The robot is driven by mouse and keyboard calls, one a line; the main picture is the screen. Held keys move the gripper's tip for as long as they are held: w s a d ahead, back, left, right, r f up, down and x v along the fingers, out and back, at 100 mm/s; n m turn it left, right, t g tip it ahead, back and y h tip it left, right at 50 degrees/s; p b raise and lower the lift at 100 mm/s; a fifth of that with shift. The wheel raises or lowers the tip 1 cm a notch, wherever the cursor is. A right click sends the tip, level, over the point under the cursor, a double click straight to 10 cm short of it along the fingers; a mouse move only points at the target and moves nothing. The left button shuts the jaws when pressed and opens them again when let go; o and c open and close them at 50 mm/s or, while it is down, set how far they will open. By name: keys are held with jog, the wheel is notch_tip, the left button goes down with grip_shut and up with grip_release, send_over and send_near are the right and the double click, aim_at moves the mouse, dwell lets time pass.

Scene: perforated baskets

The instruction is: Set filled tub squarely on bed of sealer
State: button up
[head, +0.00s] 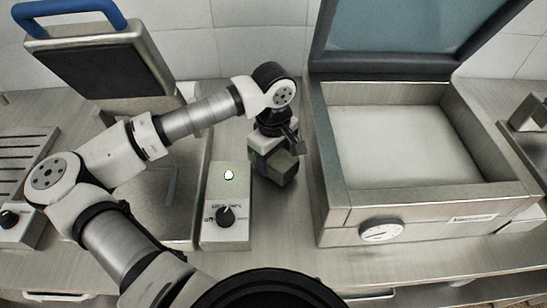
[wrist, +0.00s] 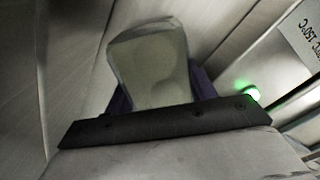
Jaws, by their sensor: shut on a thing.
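My gripper (head: 276,152) hangs between the two machines, pointing down and shut on a small grey-green tub (head: 284,172). The tub also shows in the wrist view (wrist: 150,62), between the dark purplish fingers (wrist: 160,95). It looks tilted there, and I cannot see its contents. To the right stands an open boxy machine with a raised lid and a wide, pale, empty bed (head: 400,140). To the left stands a machine with a raised dark plate (head: 105,70) and a blue handle. I cannot tell for sure which is the sealer.
A control box (head: 226,234) with a knob and a lit green lamp stands left of the tub. The right machine has metal walls and a round gauge (head: 380,230). A slatted metal unit (head: 22,155) is at the far left. A narrow strip of counter lies between the machines.

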jog(key=shift+f, duration=0.55)
jog(key=shift+f, duration=0.2)
jog(key=o, duration=1.1)
jog(key=shift+r, duration=0.1)
